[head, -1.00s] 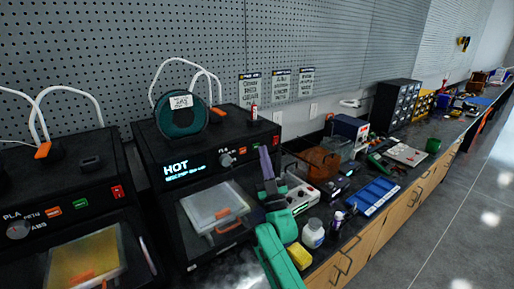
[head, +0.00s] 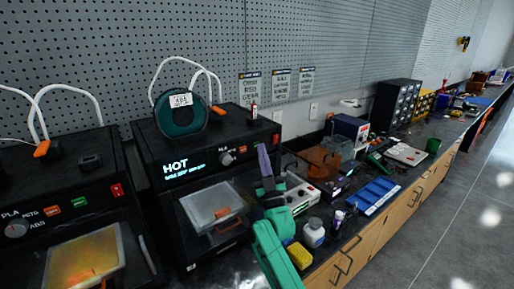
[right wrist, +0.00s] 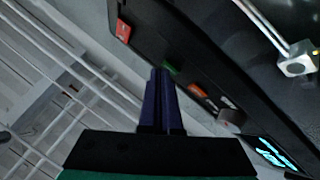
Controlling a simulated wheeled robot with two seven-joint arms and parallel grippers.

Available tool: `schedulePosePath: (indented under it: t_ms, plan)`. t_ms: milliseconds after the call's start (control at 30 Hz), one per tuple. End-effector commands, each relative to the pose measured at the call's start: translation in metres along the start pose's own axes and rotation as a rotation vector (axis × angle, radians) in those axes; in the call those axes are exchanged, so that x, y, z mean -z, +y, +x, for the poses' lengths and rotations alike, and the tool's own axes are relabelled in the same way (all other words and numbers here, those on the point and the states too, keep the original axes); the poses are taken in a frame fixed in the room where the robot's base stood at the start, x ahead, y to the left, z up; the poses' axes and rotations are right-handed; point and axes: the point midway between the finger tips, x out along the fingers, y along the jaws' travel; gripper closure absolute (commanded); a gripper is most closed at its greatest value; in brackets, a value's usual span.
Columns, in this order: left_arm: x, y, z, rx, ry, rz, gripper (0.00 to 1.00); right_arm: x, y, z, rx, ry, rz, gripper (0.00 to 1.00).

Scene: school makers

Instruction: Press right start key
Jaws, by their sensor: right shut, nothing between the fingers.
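The right printer (head: 180,150) is a black box with a lit display reading HOT (head: 176,165). Its front panel has a knob (head: 226,159), an orange key (head: 241,150) and a red switch (head: 276,138). The right wrist view also shows a green key (right wrist: 170,68), between the orange key (right wrist: 203,94) and the red switch (right wrist: 123,32). My right gripper (head: 263,150) is shut and empty, its purple fingers pointing up at the panel. In the right wrist view its fingertips (right wrist: 160,72) are beside the green key and partly cover it; I cannot tell whether they touch. My left gripper is out of view.
A similar left printer (head: 60,180) stands beside it. A spool (head: 180,115) sits on top of the right printer. Right of my arm are a grey-white device (head: 300,195), a white bottle (head: 314,232), a yellow block (head: 299,255) and a blue tray (head: 374,195).

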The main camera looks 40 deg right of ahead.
Motion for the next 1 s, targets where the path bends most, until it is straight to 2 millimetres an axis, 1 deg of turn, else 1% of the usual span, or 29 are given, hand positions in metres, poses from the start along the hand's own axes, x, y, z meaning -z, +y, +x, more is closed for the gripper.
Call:
schedulePosePath:
  t_ms: [633, 833, 1000]
  plan:
    - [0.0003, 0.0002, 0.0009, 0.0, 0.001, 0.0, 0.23, -0.0013, -0.0014, 0.0018, 0.001, -0.002, 0.0, 1.0]
    - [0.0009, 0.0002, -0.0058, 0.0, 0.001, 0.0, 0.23, 0.0045, 0.0039, -0.0046, 0.002, -0.002, 0.0, 1.0]
    - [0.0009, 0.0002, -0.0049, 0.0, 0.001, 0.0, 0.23, 0.0044, 0.0046, -0.0067, 0.001, -0.001, 0.0, 1.0]
